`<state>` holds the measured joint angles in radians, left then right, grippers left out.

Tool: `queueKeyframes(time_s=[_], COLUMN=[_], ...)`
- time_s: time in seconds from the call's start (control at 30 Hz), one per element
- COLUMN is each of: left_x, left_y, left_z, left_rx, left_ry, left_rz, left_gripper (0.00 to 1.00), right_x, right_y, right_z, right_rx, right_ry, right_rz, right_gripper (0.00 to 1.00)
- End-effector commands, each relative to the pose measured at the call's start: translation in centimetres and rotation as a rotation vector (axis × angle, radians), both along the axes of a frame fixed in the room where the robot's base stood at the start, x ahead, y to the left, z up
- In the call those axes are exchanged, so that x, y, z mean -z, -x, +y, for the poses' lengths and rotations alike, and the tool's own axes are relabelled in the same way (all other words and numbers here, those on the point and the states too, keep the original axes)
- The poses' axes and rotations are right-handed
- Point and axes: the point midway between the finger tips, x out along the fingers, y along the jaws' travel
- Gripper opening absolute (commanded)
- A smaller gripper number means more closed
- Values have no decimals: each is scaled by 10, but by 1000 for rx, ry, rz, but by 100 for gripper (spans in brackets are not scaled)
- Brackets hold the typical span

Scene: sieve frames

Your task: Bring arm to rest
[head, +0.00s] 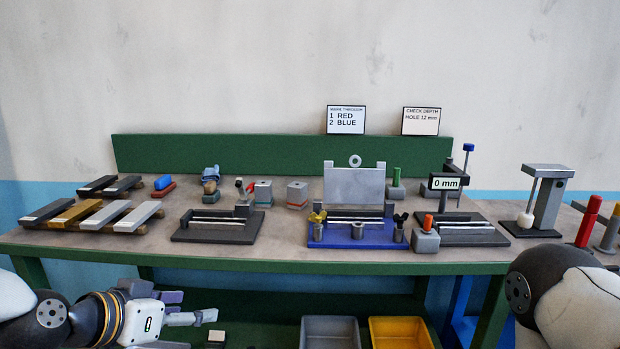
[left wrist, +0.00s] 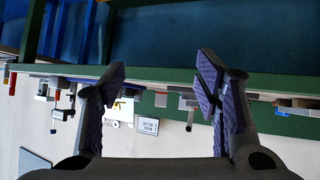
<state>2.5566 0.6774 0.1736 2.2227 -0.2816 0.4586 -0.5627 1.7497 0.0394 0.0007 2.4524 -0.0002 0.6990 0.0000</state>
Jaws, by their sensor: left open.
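My left gripper (head: 193,307) is in front of the bench and below its top, at the lower left of the head view. Its fingers are apart and point to the right, with nothing between them. In the left wrist view the same gripper (left wrist: 160,72) shows both purple-padded fingers spread, with an empty gap. That view is upside down, with the green bench edge (left wrist: 160,77) beyond the fingers. My right arm (head: 570,295) shows at the lower right of the head view, but its gripper is out of frame.
Below are a grey bin (head: 330,320) and a yellow bin (head: 400,322), right of my left gripper.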

Motion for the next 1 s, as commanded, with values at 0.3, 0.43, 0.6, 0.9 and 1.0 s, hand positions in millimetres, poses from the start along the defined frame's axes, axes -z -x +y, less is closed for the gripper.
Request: queueKeyframes(time_s=[0.3, 0.43, 0.6, 0.9, 1.0], left_x=[206, 242, 253, 253, 253], left_y=[200, 293, 353, 359, 359], left_z=[-4, 8, 19, 20, 20], left_rx=[-171, -249, -302, -309, -309], left_ry=[-108, -196, -266, -272, -272], left_rz=[688, 900, 1020, 1032, 1032], left_gripper=[57, 57, 57, 57, 57], right_x=[1, 1, 1, 1, 1], right_y=[-1, -1, -1, -1, -1], right_z=[0, 0, 0, 0, 0], right_rx=[1, 1, 1, 1, 1], right_ry=[1, 1, 1, 1, 1], right_rz=[-2, -2, -3, -3, -3], right_gripper=[60, 60, 60, 60, 60])
